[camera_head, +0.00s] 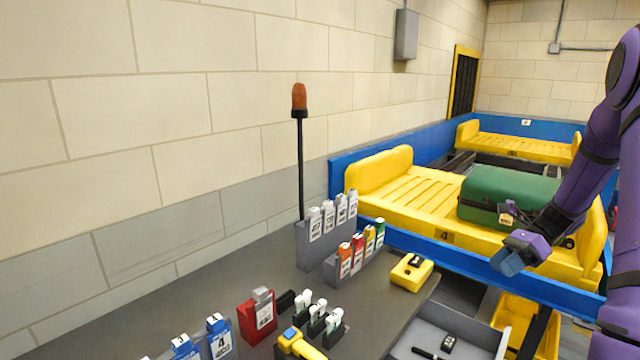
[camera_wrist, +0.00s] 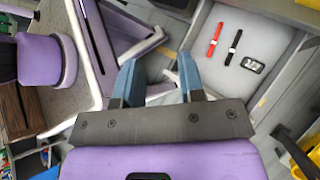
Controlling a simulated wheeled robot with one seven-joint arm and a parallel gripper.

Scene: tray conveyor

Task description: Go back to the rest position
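My gripper (camera_head: 508,262) is at the right of the head view, in front of the yellow conveyor tray and above the gap beyond the table's right edge. In the wrist view my gripper (camera_wrist: 158,80) has its two blue fingers apart, with nothing between them. A green suitcase (camera_head: 505,190) lies on the yellow tray (camera_head: 400,205) marked 4, behind my gripper. My purple arm hides part of the suitcase's right side.
The dark table (camera_head: 250,272) holds tag holders (camera_head: 318,240), a red box (camera_head: 257,315) and a yellow device (camera_head: 411,272). A grey drawer (camera_head: 480,325) sticks out at its right; in the wrist view it holds a red pen (camera_wrist: 215,40) and a black pen (camera_wrist: 234,47). An orange beacon (camera_head: 299,98) stands at the wall.

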